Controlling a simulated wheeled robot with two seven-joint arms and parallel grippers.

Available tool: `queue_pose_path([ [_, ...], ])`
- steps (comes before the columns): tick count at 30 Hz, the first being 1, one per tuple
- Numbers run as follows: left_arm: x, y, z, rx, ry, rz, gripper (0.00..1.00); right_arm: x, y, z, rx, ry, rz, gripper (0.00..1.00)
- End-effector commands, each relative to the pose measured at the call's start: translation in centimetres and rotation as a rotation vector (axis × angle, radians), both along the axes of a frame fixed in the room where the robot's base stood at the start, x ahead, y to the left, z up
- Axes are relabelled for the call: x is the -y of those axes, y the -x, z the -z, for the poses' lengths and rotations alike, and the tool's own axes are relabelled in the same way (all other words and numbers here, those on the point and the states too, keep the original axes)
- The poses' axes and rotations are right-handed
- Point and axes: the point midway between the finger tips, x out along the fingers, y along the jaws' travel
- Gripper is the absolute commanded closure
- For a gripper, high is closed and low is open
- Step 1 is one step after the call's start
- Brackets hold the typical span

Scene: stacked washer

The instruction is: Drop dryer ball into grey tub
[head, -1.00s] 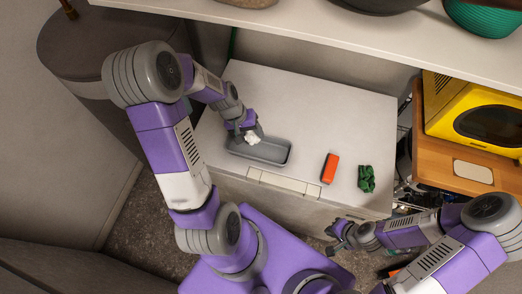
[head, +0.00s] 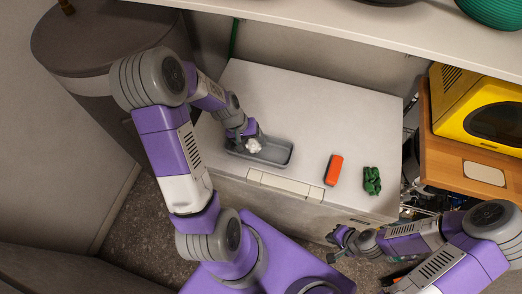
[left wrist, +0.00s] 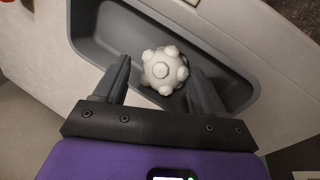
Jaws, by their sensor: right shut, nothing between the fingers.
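The white knobbly dryer ball (head: 253,146) is within the outline of the grey tub (head: 284,156) on the white machine top. A gap shows between the ball and the left finger. I cannot tell whether it rests on the tub floor. My left gripper (head: 248,138) is open above the tub; it also shows in the left wrist view (left wrist: 160,68). My right gripper (head: 335,246) is shut and empty, low in front of the machine.
An orange-red block (head: 334,170) and a crumpled green item (head: 372,181) lie on the machine top, right of the tub. A yellow appliance (head: 485,110) stands on a wooden surface at right. A white shelf (head: 330,30) overhangs the back. A grey bin (head: 95,45) is at left.

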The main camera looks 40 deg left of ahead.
Motion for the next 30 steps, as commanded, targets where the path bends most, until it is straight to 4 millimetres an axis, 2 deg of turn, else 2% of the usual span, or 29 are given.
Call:
queue_pose_path([
  [1,0.0,0.0,0.0,0.000,0.000,0.000,0.22,0.0,0.0,0.0,0.000,0.000,0.000,1.00],
  [3,0.0,0.0,0.0,0.000,0.000,0.000,0.13,0.0,0.0,0.0,0.000,0.000,0.000,1.00],
  [13,-0.1,0.0,-0.4,0.002,-0.001,0.000,0.13,0.0,0.0,-0.1,0.000,0.000,0.000,1.00],
  [24,-1.7,1.0,-5.8,0.003,-0.002,-0.001,0.13,0.0,0.0,-0.9,0.000,0.000,0.000,1.00],
  [30,-2.1,1.3,-7.1,0.001,-0.001,0.000,0.13,0.0,0.0,-1.0,0.000,0.000,0.000,1.00],
])
